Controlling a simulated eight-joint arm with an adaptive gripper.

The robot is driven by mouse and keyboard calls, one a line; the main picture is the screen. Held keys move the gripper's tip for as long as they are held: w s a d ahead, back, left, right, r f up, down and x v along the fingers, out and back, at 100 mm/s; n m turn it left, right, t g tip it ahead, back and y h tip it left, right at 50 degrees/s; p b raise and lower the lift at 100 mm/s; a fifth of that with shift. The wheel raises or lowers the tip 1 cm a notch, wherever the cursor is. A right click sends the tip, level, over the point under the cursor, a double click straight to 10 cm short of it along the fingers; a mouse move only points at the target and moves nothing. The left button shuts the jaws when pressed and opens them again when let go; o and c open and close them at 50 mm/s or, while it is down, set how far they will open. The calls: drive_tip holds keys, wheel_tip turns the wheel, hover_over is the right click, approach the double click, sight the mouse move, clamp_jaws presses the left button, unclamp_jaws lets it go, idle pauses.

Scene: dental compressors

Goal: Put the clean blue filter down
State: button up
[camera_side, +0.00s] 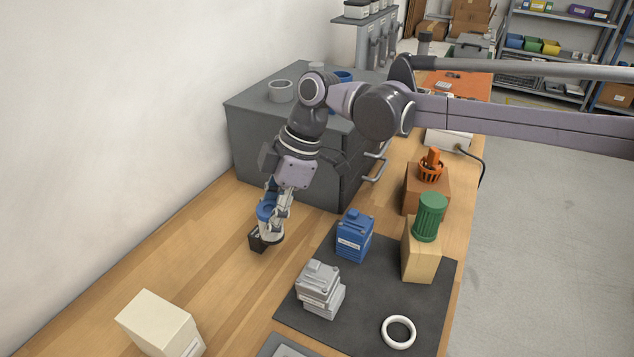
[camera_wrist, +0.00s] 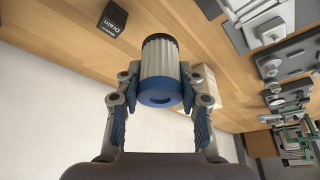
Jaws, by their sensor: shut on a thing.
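The clean blue filter (camera_wrist: 160,72) has a white pleated body, a blue end cap with a dark hole, and a dark rim at its far end. My gripper (camera_wrist: 162,90) is shut on it, with one finger on each side. In the side view the filter (camera_side: 267,226) stands roughly upright beneath my gripper (camera_side: 274,208), low over the wooden bench and partly hidden by the fingers. I cannot tell whether its base touches the bench. A small black block labelled "Drain" (camera_wrist: 112,19) lies close by; in the side view it (camera_side: 257,243) is just at the filter's base.
A grey cabinet (camera_side: 290,150) stands behind my gripper. A dark mat (camera_side: 365,300) to the right bears a blue unit (camera_side: 354,238), a grey unit (camera_side: 319,287) and a white ring (camera_side: 398,332). A cream box (camera_side: 160,325) is at front left. Bare bench lies between.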

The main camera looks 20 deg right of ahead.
drive_tip(key=s+a+f, duration=0.1)
drive_tip(key=a+f, duration=0.1)
drive_tip(key=a, duration=0.1)
drive_tip(key=s+a+f, duration=0.1)
drive_tip(key=a+f, duration=0.1)
drive_tip(key=a, duration=0.2)
drive_tip(key=s+a+f, duration=0.1)
drive_tip(key=a+f, duration=0.1)
drive_tip(key=a, duration=0.1)
drive_tip(key=shift+s+a+f, duration=0.15)
drive_tip(key=shift+f, duration=0.1)
drive_tip(key=shift+a+f, duration=0.15)
drive_tip(key=shift+f, duration=1.9)
drive_tip(key=shift+f, duration=0.1)
drive_tip(key=o, duration=1)
drive_tip(key=shift+o, duration=0.2)
